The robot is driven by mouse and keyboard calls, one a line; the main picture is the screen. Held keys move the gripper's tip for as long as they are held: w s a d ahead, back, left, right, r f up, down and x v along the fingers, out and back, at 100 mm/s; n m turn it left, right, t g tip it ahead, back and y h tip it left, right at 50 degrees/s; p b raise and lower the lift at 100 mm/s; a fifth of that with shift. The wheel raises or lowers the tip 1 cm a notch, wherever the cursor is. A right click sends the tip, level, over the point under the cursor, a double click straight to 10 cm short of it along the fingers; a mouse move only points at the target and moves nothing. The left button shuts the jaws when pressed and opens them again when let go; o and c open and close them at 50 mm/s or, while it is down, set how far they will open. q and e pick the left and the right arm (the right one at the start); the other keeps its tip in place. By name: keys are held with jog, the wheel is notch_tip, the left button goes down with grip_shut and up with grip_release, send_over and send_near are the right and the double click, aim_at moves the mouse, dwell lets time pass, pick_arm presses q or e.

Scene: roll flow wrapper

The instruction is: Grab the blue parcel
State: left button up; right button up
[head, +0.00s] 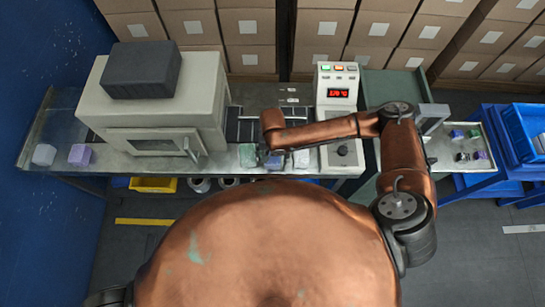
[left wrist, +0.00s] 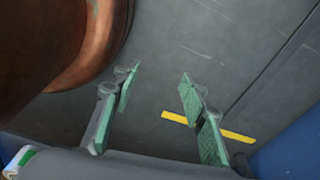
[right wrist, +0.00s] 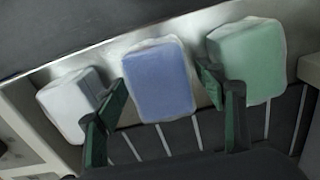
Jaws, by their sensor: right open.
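The blue parcel (head: 274,162) lies on the front strip of the long metal bench, between a green parcel (head: 248,156) and a whitish parcel (head: 301,159). In the right wrist view the blue parcel (right wrist: 160,82) sits between the spread fingers of my right gripper (right wrist: 164,88), which is open. One finger is near the white parcel (right wrist: 70,103), the other overlaps the edge of the green parcel (right wrist: 250,60). Contact with the blue parcel cannot be told. My left gripper (left wrist: 160,75) is open and empty above the floor.
A grey wrapping machine (head: 155,105) stands left of the parcels. A control box with a red display (head: 338,92) stands to their right. White and purple parcels (head: 79,154) lie at the bench's left end. Blue crates (head: 520,130) are at far right.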

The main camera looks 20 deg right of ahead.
jog(key=c, duration=1.4)
jog(key=shift+r, duration=0.15)
